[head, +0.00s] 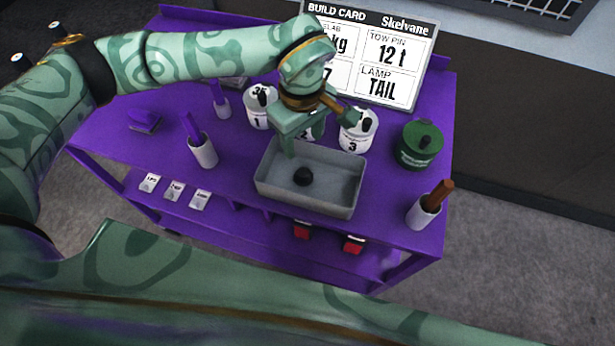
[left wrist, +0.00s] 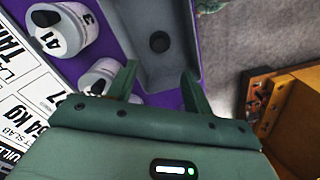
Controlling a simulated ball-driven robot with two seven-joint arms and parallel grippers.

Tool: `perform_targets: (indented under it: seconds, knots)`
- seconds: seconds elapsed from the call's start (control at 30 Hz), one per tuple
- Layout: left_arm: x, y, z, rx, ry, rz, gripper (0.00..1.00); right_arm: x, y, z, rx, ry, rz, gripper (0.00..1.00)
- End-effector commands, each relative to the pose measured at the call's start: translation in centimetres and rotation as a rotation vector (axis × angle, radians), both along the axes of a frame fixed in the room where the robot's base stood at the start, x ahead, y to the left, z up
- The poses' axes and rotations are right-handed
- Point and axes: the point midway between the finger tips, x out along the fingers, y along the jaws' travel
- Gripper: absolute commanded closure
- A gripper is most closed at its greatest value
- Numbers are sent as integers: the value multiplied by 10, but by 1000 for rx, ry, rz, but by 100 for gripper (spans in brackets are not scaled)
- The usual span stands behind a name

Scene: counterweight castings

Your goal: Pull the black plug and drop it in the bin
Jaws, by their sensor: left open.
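A black plug (head: 303,176) lies on the floor of the shallow grey bin (head: 337,206), near its middle. The plug also shows in the left wrist view (left wrist: 159,41), beyond the fingertips and apart from them. My left gripper (head: 290,146) is open and empty over the back left part of the bin; its two spread fingers show in the left wrist view (left wrist: 160,82). White canisters numbered 1 (head: 260,104) and 3 (head: 357,132) stand behind the bin. Canister 2 (head: 312,130) is mostly hidden by the gripper. My right gripper is not in view.
A green lidded pot (head: 419,145) stands right of the bin. White cups hold a brown bar (head: 428,205) and a purple bar (head: 200,146). The build card (head: 385,50) stands at the back of the purple table (head: 120,115). Small tags (head: 175,191) line the front left.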

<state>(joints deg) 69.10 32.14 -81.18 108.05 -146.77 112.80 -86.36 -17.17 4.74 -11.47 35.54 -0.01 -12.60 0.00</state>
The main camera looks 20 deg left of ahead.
Motion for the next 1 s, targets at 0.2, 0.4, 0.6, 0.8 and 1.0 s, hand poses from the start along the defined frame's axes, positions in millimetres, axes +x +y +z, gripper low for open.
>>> perform_targets:
  seconds: [0.2, 0.4, 0.6, 0.8, 1.0]
  knots:
    - [2, 0, 61, 1, -6, 0, 49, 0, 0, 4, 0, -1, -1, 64]
    - [1, 0, 94, 0, -2, 0, 49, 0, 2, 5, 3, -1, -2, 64]
    - [0, 0, 103, 0, 0, 0, 49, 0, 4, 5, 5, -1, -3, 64]
    - [0, 0, 103, 0, 1, 0, 49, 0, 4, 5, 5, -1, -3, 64]
    - [0, 0, 103, -2, 1, 0, 49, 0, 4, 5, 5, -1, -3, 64]
